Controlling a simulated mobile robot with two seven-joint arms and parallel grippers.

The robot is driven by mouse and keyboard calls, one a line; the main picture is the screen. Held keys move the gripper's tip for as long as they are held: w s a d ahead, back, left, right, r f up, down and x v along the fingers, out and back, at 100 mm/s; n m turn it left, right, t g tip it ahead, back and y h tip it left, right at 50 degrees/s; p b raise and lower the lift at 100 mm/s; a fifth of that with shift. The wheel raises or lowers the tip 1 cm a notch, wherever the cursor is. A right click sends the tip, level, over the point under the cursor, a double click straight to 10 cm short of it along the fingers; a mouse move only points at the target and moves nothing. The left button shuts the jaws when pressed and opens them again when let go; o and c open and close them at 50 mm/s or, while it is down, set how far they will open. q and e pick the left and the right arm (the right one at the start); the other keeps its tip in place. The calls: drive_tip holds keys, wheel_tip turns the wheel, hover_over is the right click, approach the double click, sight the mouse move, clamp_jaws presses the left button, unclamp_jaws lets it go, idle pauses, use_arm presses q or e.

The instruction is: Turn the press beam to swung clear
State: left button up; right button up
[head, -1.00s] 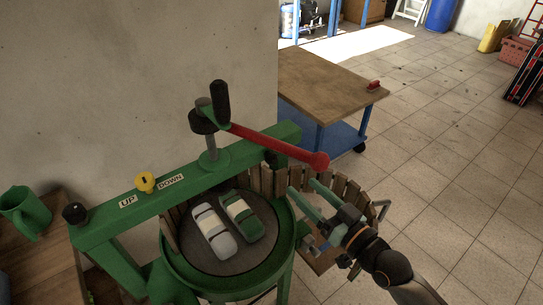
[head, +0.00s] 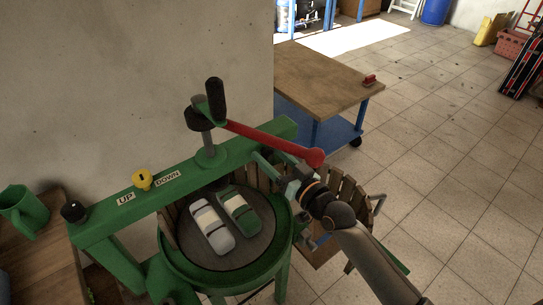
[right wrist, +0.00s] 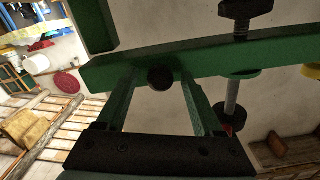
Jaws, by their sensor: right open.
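The green press beam (head: 105,215) runs across the top of the round green press, from the lower left to the upper right. It also crosses the right wrist view (right wrist: 105,74). A black knob (right wrist: 160,77) sits on the beam's side, between my fingertips in that view. My right gripper (head: 267,161) is open at the beam's right end, below the red lever (head: 265,138). Its two green fingers reach toward the beam in the right wrist view (right wrist: 160,88). Whether they touch it I cannot tell. The knob is mostly hidden in the head view. My left gripper is not in view.
Two wrapped bundles, one grey (head: 213,229) and one green (head: 239,213), lie in the press basin (head: 185,277). A yellow knob (head: 142,179) sits by the UP and DOWN labels. A slatted basket (head: 350,196) stands to the right. A wheeled table (head: 325,80) is behind.

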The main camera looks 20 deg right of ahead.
drive_tip(key=shift+c, duration=0.2)
clamp_jaws()
idle(0.3)
idle(0.8)
